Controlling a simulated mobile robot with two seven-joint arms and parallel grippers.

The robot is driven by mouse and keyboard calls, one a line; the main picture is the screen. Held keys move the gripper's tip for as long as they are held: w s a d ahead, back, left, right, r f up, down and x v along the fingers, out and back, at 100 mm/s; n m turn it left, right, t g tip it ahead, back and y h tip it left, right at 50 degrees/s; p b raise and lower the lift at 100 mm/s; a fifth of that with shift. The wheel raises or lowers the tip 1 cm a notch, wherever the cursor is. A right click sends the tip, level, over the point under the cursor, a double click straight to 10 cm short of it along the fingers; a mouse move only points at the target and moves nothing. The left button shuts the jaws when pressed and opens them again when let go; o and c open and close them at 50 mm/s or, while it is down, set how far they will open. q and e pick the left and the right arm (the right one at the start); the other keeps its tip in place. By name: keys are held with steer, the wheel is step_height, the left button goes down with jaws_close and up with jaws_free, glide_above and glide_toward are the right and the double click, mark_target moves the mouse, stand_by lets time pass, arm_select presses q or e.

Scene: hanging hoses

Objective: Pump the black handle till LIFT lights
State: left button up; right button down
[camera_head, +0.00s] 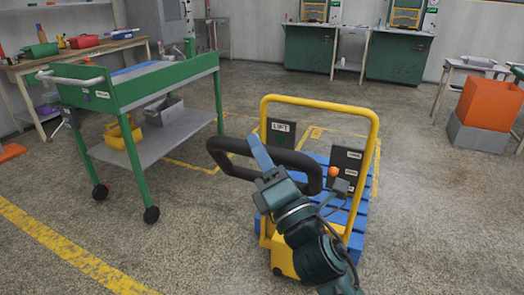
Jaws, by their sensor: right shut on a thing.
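The black handle (222,143) is a thick loop in front of a yellow-framed lift cart (318,104). My right gripper (262,157) comes in from the bottom right and is shut on the handle near its middle, with a blue finger standing up past it. The LIFT panel (281,131) is a dark plate with a white label on the left of the yellow frame. The area under its label is dark green, and I see no bright light on it. My left gripper is not in view.
A second dark panel (346,160) with small labels and an orange knob (333,172) sit on the cart's right. Blue slats (361,207) lie behind the frame. A green trolley (150,84) stands to the left. Open floor (440,215) lies to the right.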

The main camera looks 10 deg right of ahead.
steer(key=c, duration=1.2)
jaws_free()
steer(key=shift+o, duration=0.2)
arm_select(q)
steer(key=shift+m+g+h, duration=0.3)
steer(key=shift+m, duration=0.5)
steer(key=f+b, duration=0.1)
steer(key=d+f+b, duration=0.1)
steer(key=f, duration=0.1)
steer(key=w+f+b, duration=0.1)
steer(key=b, duration=0.1)
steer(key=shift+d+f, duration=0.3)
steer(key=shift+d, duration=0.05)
arm_select(e)
steer(key=v, duration=1.3)
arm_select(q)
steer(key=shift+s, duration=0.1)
arm_select(e)
steer(key=shift+s+d, duration=0.1)
